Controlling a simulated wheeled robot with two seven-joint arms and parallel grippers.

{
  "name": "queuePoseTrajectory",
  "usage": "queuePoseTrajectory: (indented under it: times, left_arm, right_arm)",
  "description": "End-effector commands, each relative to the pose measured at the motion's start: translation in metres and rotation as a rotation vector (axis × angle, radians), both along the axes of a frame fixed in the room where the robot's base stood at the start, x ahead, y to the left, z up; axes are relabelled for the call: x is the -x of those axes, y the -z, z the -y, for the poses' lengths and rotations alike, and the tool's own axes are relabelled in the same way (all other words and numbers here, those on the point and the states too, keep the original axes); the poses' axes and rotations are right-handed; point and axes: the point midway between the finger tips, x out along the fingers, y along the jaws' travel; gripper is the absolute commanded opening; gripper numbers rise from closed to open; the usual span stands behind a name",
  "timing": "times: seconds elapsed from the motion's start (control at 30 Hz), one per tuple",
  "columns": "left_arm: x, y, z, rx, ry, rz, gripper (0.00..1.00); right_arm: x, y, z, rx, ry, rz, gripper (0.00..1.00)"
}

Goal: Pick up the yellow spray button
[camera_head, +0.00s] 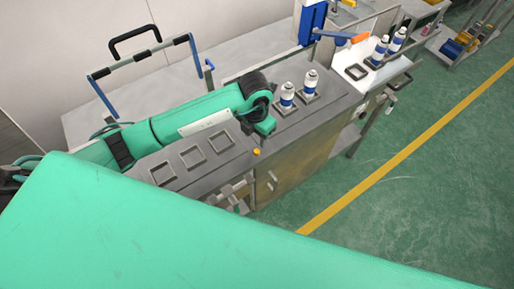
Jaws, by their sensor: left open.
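A small yellow-orange piece, seemingly the yellow spray button (257,152), shows at the front edge of the grey bench top (283,138). My left arm reaches in from the left over the bench and bends downward at its black wrist. My left gripper (264,128) is at the end of this arm, just above and slightly right of the yellow piece in the picture. Its fingers are small and partly hidden, and it is open. I cannot tell whether it touches the piece. My right gripper does not show.
Two white-and-blue cans (287,94) (310,84) stand in square holders right of my left wrist. Empty square frames (191,157) lie on the bench to the left. A blue press column (312,20) with an orange-tipped lever stands behind. More cans (380,50) stand farther right.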

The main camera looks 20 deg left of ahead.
Motion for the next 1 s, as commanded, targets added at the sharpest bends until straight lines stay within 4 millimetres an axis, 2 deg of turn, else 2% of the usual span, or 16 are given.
queuePoseTrajectory:
  times: [0.07, 0.17, 0.3, 0.37, 0.6, 0.77, 0.9, 1.0]
  left_arm:
    - [0.001, 0.007, 0.0, 0.001, 0.0, -0.001, 0.45]
    - [0.001, 0.013, 0.0, 0.0, 0.0, -0.001, 0.45]
    - [0.003, 0.022, 0.002, 0.001, 0.0, -0.004, 0.45]
    - [0.005, 0.029, 0.004, 0.0, -0.001, -0.004, 0.45]
    - [0.005, 0.059, 0.005, 0.0, 0.0, -0.002, 0.45]
    - [0.005, 0.065, 0.006, 0.002, 0.002, 0.0, 0.45]
    - [0.005, 0.065, 0.006, 0.002, 0.002, 0.0, 0.45]
    - [0.005, 0.065, 0.005, 0.002, 0.002, 0.0, 0.25]
  right_arm:
    - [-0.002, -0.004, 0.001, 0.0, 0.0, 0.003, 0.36]
    - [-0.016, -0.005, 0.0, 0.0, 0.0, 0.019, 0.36]
    - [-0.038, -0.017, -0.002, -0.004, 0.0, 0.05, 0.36]
    - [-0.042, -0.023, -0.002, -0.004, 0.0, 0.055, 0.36]
    - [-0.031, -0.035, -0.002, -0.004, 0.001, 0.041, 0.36]
    - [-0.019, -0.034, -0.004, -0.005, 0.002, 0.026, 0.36]
    - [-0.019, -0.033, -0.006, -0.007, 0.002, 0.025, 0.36]
    - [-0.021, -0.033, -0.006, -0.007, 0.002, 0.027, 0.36]
